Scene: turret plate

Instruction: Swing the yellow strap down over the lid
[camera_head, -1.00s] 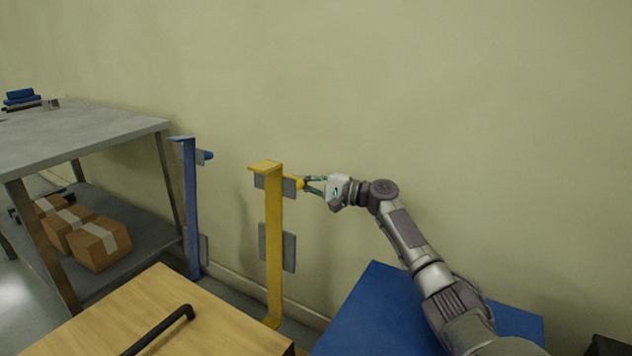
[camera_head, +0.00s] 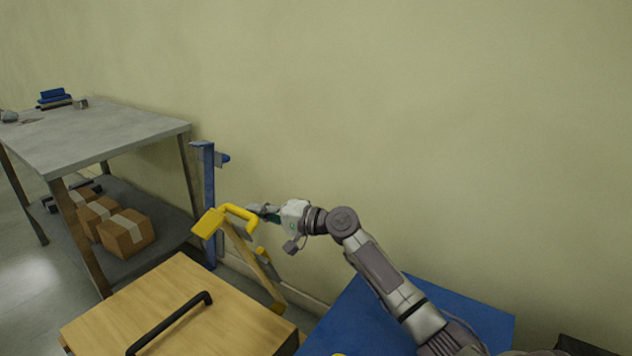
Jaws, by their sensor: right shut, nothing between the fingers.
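The yellow strap (camera_head: 240,242) leans left at a slant, its flat end plate (camera_head: 208,222) raised near the far edge of the wooden lid (camera_head: 190,285). A yellow grip bar (camera_head: 243,212) curves out from its upper part. The lid is flat, with a black bar handle (camera_head: 170,323). My right gripper (camera_head: 260,211) is shut and empty, its fingertips right beside the grip bar; I cannot tell whether they touch it. My left gripper is not in view.
A blue strap (camera_head: 209,190) stands upright behind the yellow one. A grey table (camera_head: 110,135) with cardboard boxes (camera_head: 126,232) on its lower shelf stands at left. A blue surface (camera_head: 345,315) lies right of the lid, under my right arm. The wall closes the back.

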